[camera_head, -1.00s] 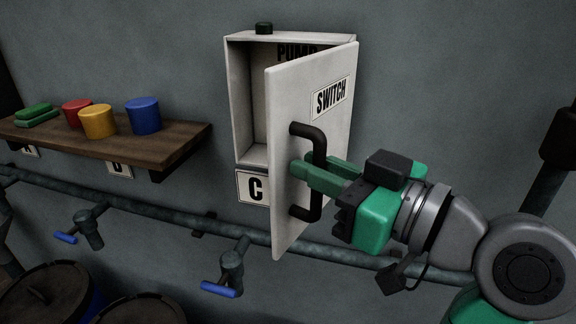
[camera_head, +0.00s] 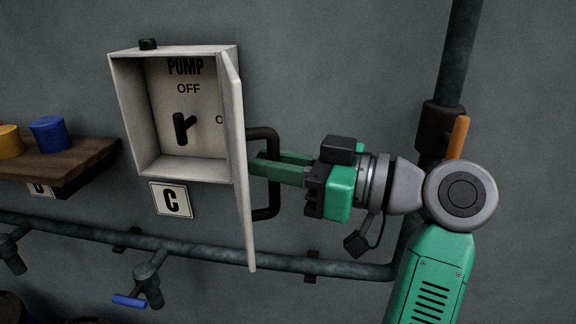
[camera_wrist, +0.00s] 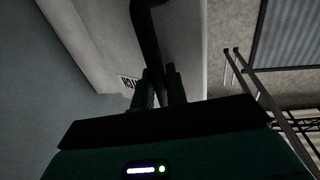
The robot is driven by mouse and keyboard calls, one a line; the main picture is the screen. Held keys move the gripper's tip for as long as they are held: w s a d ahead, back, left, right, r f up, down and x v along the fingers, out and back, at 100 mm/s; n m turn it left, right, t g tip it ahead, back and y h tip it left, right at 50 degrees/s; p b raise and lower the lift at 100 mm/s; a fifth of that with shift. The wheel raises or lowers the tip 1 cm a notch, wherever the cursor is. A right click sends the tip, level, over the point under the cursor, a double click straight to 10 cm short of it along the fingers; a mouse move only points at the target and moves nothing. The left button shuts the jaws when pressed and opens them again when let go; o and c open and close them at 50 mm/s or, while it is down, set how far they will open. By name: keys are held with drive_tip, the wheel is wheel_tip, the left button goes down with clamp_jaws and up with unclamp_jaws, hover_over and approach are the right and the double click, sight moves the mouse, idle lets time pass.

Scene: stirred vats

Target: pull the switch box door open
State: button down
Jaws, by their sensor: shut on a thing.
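The switch box (camera_head: 120,105) is on the wall at the centre left of the head view. Its door (camera_head: 238,150) stands wide open and shows nearly edge-on. Inside, a black switch lever (camera_head: 184,128) is under the words PUMP and OFF. The door has a black bar handle (camera_head: 274,165) on its outer face. My gripper (camera_head: 262,168) is shut on the handle. In the wrist view, my gripper's fingers (camera_wrist: 160,88) close around the dark handle (camera_wrist: 147,35), with part of the door label (camera_wrist: 128,82) behind.
A wooden shelf (camera_head: 85,158) with a blue pot (camera_head: 50,134) and a yellow pot (camera_head: 8,139) is at left. A pipe (camera_head: 200,250) with a blue-handled tap (camera_head: 148,285) runs below the box. A vertical pipe with an orange lever (camera_head: 457,135) stands at right, behind my arm.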

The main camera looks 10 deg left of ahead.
drive_tip(key=shift+w+d+g, duration=0.1)
drive_tip(key=shift+w+g, duration=0.1)
drive_tip(key=shift+g, duration=0.2)
drive_tip(key=shift+f, duration=0.1)
drive_tip(key=c, duration=1.8)
unclamp_jaws()
drive_tip(key=d, duration=0.2)
drive_tip(key=d+b, duration=0.1)
drive_tip(key=d, duration=0.4)
drive_tip(key=shift+s+d, duration=0.3)
drive_tip(key=shift+s, duration=0.1)
